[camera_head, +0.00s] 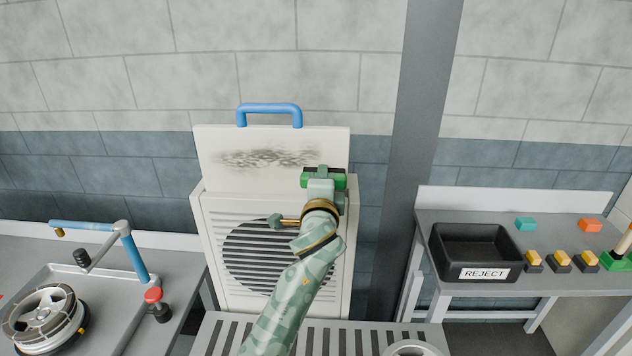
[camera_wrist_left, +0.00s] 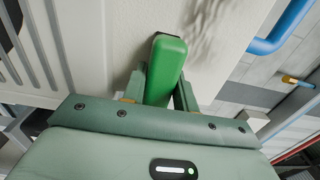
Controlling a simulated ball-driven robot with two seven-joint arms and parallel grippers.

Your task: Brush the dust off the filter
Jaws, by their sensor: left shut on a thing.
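The filter (camera_head: 225,181) is a pale upright panel with a blue handle (camera_head: 269,108) on top, standing up out of a white louvred housing (camera_head: 212,290). A dark smear of dust (camera_head: 262,158) runs across its upper middle. My left gripper (camera_head: 323,179) is at the panel's right side, shut on a green block-shaped brush (camera_head: 311,182). The brush is at or close to the panel face, just below and right of the dust; contact is unclear. The left wrist view shows the green brush (camera_wrist_left: 166,68) between the fingers, with the dust beyond it. My right gripper is not in view.
A black REJECT bin (camera_head: 473,252) stands on the right table, with several coloured blocks beside it. On the left bench are a wheel (camera_head: 43,315), a blue-armed fixture (camera_head: 133,255) and a red knob (camera_head: 153,295). A slatted grey surface (camera_head: 370,340) lies in front of the housing.

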